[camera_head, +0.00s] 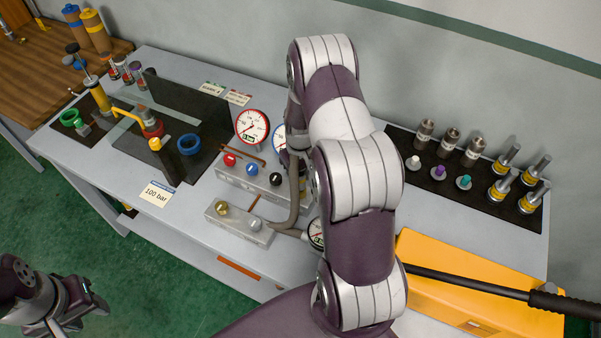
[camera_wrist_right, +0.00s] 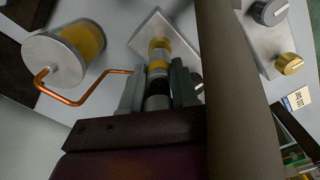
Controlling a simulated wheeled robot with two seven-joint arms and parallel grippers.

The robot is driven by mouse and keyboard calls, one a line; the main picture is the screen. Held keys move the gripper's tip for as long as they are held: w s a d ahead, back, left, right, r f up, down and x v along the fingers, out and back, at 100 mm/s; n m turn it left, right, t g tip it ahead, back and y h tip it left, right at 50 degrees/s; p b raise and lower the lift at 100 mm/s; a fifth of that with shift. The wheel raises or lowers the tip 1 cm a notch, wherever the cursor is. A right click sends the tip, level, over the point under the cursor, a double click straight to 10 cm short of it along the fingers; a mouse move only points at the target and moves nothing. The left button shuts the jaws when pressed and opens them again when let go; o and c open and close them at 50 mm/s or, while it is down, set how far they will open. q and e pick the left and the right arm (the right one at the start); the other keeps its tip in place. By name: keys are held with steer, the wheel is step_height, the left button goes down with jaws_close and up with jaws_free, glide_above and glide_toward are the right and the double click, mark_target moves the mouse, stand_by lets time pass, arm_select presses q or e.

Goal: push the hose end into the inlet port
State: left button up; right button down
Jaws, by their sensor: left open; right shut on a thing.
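My right gripper (camera_wrist_right: 157,82) is shut on the hose end (camera_wrist_right: 157,88), a dark and silver fitting held between its two grey fingers. Beyond it, in line, a brass-and-silver fitting (camera_wrist_right: 159,52), which looks like the inlet port, stands in front of a pale plate (camera_wrist_right: 146,30). I cannot tell whether the two touch. The grey-brown hose (camera_wrist_right: 236,100) crosses the wrist view close up. In the head view the hose (camera_head: 293,192) curves down to a valve block (camera_head: 238,222); my right arm hides the right gripper and port. My left gripper (camera_head: 92,301) is open and empty, off the bench's front.
In the wrist view, a copper pipe (camera_wrist_right: 70,101) and a yellow-banded cylinder (camera_wrist_right: 72,50) are left of the fingers. In the head view, gauges (camera_head: 252,127) and a knobbed block (camera_head: 248,174) crowd the hose. An orange case (camera_head: 430,300) lies right.

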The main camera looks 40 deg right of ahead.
steer(key=shift+f+b, duration=0.45)
steer(key=shift+f, duration=0.25)
steer(key=c, duration=0.8)
jaws_free()
step_height(320, 180, up, 12)
steer(key=b, duration=0.3)
steer(key=shift+r, duration=0.35)
